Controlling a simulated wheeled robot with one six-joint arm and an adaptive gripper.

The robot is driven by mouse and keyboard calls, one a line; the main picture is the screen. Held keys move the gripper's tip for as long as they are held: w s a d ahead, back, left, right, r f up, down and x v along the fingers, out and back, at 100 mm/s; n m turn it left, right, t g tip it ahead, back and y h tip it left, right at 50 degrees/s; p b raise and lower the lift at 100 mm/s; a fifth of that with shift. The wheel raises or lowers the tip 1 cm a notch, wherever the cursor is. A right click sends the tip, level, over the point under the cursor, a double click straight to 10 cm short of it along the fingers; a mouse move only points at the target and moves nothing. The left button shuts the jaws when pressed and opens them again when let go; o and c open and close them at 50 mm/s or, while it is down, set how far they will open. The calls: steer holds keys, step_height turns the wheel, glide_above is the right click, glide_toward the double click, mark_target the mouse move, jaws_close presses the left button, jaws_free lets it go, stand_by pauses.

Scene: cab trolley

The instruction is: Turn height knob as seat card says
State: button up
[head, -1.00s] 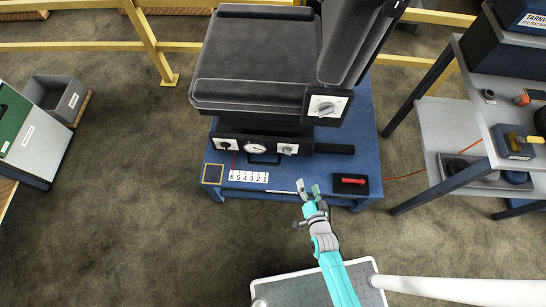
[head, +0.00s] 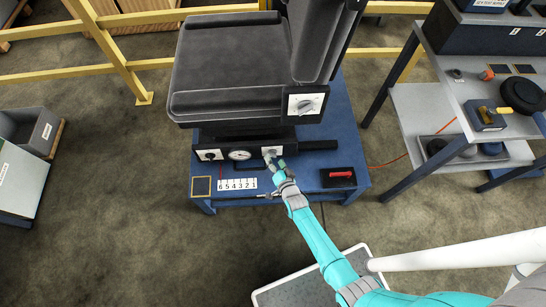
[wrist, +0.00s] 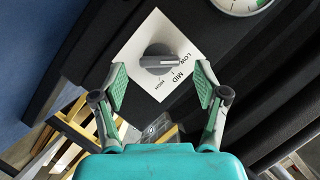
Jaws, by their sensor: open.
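The height knob (wrist: 159,60) is a dark grey dial with a bar grip on a white plate (wrist: 143,38) marked LOW, MID and HIGH. In the wrist view its bar lies crosswise, right end towards the LOW and MID marks; which one it points at is hard to tell. My gripper (wrist: 160,88) is open and empty, its green-padded fingers either side of the knob's lower side, apart from it. In the head view my gripper (head: 276,162) is at the knob plate (head: 273,151) and partly covers it. I cannot make out a seat card with readable wording.
Another knob plate (head: 305,104) is on the seat's side. A round gauge (head: 240,155) and a left knob (head: 209,155) share the front panel. A number strip (head: 237,184) and a black box with a red handle (head: 340,177) lie on the blue platform. A grey trolley (head: 445,120) stands right.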

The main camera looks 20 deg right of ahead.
mark_target(272, 154)
steer(key=shift+x, duration=1.25)
steer(key=c, duration=1.2)
